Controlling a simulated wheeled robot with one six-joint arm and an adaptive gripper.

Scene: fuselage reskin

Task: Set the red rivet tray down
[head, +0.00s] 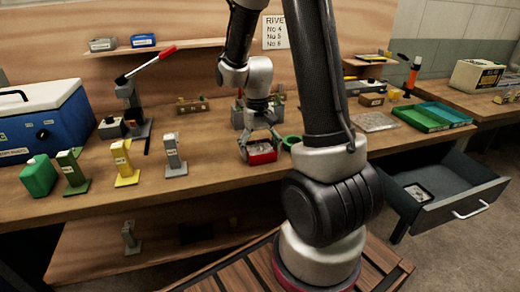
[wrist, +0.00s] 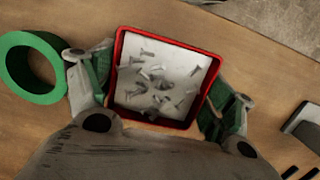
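The red rivet tray (head: 262,157) is at the front part of the wooden bench, under my gripper (head: 260,138). In the wrist view the red tray (wrist: 209,76) is a square with a red rim and a pale inside holding several loose grey rivets (wrist: 155,88). The fingers of my gripper (wrist: 160,98) lie against its left and right sides, their green pads at the rim, so the gripper looks shut on it. The tray looks about level. I cannot tell whether its underside touches the bench.
A green ring (wrist: 12,68) lies close beside the left finger; it also shows in the head view (head: 291,142). Grey, yellow and green stands (head: 125,165) line the bench to the left. Green trays (head: 420,117) lie to the right, above an open drawer (head: 450,195).

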